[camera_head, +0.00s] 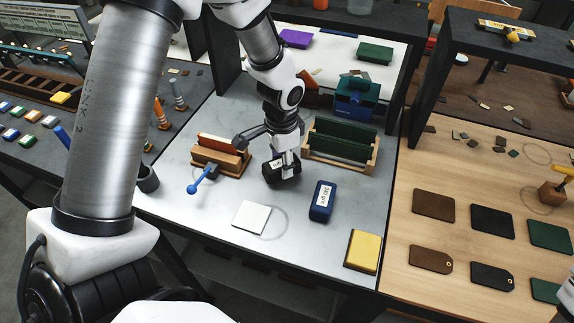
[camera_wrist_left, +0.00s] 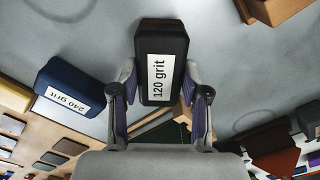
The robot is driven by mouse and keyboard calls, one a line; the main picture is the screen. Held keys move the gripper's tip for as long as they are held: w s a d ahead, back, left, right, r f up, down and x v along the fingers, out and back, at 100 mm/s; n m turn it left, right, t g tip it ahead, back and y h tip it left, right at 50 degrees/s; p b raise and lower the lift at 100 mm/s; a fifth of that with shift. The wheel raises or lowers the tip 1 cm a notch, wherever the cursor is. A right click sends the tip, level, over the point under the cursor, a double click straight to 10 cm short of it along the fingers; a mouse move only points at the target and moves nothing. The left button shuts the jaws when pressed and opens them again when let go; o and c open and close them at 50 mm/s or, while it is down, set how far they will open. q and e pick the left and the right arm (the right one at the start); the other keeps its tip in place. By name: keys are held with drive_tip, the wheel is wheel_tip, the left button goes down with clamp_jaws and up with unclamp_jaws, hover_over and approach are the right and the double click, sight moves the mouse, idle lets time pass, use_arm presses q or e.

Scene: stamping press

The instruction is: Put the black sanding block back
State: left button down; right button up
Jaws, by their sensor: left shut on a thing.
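The black sanding block (camera_head: 277,176), labelled "120 grit", is between the fingers of my left gripper (camera_head: 285,160). In the left wrist view the black block (camera_wrist_left: 164,45) lies lengthwise between the two fingers, its label facing the camera. In the head view the gripper and arm partly hide it, and I cannot tell whether it touches the grey tabletop. A blue block (camera_head: 321,201) labelled "240 grit" rests to its right; it also shows in the left wrist view (camera_wrist_left: 72,86). My right gripper is out of view.
A wooden holder (camera_head: 222,160) with a blue-knobbed lever stands left of the block. A wooden rack (camera_head: 340,146) with green slabs stands behind right. A white square (camera_head: 251,217) beside a faint ring and a yellow block (camera_head: 362,251) lie in front.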

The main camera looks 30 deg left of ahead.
use_arm(q)
drive_tip(key=shift+s+d+f, duration=0.15)
drive_tip(key=shift+s+f, duration=0.1)
drive_tip(key=shift+f, duration=0.25)
drive_tip(key=shift+w+r, duration=0.1)
drive_tip(key=shift+w, duration=0.3)
drive_tip(key=c, duration=0.6)
unclamp_jaws()
drive_tip(key=shift+f, duration=0.2)
drive_tip(key=shift+o, duration=0.2)
drive_tip(key=shift+s+r, duration=0.15)
drive_tip(key=shift+s, duration=0.05)
drive_tip(key=shift+w+r, duration=0.1)
drive_tip(key=shift+w, duration=0.05)
wheel_tip(320, 180, up, 12)
